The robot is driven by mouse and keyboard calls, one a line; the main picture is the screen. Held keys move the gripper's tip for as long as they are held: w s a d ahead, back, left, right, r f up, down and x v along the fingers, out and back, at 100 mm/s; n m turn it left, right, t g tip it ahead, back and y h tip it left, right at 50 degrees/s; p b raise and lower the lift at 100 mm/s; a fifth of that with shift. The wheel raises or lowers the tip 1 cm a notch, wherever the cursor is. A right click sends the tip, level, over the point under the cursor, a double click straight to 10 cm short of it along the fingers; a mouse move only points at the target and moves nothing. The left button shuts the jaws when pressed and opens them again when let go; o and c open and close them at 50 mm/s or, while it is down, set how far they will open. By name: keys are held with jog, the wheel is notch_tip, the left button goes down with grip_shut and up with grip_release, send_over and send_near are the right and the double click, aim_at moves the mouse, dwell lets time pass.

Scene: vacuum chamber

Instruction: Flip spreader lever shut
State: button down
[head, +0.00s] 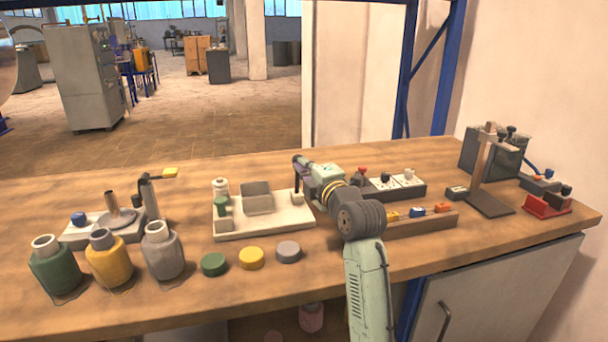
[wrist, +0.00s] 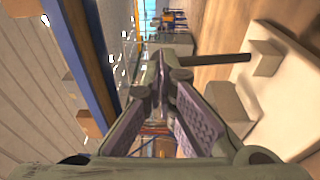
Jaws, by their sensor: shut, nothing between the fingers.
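A dark upright lever (head: 297,181) rises from a small block (head: 297,198) at the right end of a white base (head: 262,229). It looks like the spreader lever. In the wrist view the lever (wrist: 222,60) is a dark rod running from the block (wrist: 266,58) toward my fingers. My gripper (head: 302,163) is shut and empty at the height of the lever's top. In the wrist view its fingertips (wrist: 161,80) are close to the rod's end. I cannot tell whether they touch it.
Jars (head: 108,262) and coloured lids (head: 251,258) stand at front left.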

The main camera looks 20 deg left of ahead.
jog(key=w+a, duration=0.1)
jog(key=w+a+r, duration=0.1)
jog(key=w, duration=0.1)
jog(key=shift+w+r+g+h, duration=0.1)
jog(key=shift+r+g+h, duration=0.05)
jog(key=shift+g+h, duration=0.2)
jog(key=shift+w+a+g, duration=0.15)
jog(key=shift+w+g, duration=0.1)
jog(key=shift+b+x, duration=0.4)
jog(key=shift+x, duration=0.9)
jog(key=shift+w, duration=0.15)
